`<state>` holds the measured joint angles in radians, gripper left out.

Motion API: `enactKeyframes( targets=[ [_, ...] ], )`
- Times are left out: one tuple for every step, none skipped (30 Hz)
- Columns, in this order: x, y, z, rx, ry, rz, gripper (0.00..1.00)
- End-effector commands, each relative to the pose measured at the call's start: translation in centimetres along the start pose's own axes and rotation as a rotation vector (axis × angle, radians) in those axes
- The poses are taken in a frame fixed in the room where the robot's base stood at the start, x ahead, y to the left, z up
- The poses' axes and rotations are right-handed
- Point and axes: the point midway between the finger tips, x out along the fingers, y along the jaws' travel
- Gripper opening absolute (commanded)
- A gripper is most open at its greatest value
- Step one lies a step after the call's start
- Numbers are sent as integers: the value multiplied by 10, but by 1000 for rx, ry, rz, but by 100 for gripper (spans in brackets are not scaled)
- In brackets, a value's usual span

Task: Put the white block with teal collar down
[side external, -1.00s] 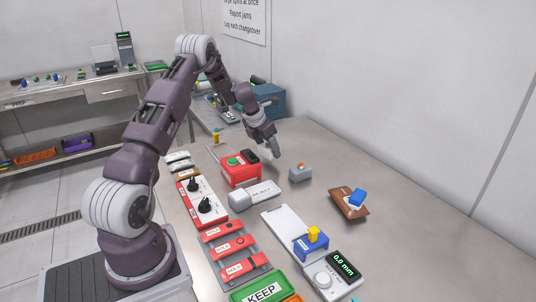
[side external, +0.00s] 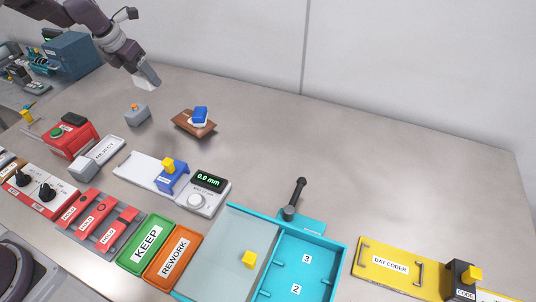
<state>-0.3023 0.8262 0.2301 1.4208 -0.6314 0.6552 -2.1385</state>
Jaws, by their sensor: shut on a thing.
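My gripper (side external: 141,68) is at the upper left of the side external view, pointing down and to the right. It is shut on a pale block, the white block (side external: 149,80), which shows at its tip. I cannot make out the teal collar at this size.
The grey box (side external: 137,114) and a brown tray (side external: 190,128) holding a blue block (side external: 200,115) stand below the gripper. Fixtures, KEEP (side external: 128,262) and REWORK (side external: 190,236) trays and a teal tray (side external: 333,270) line the front. The table behind is bare.

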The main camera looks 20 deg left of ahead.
Motion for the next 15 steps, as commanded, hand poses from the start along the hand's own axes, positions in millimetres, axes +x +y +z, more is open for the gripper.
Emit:
enactKeyframes(
  targets=[
    [5, -34, 13, 55, 0, -23, 20],
    [8, -54, 19, 86, 0, -36, 20],
    [10, -81, 26, 129, 0, -54, 20],
    [12, -102, 31, 161, 0, -67, 20],
    [14, -123, 35, 193, 0, -80, 20],
    [16, -151, 39, 236, 0, -98, 20],
    [17, -172, 41, 267, 0, -111, 20],
    [17, -194, 43, 299, 0, -124, 20],
    [18, -222, 44, 341, 1, -142, 20],
    [17, -243, 44, 372, 0, -155, 20],
    [17, -264, 43, 403, 0, -167, 20],
    [16, -290, 41, 442, 0, -183, 20],
    [15, -308, 39, 469, 0, -194, 20],
    [14, -324, 37, 494, 0, -205, 20],
    [13, -345, 34, 524, 0, -217, 20]
  ],
)
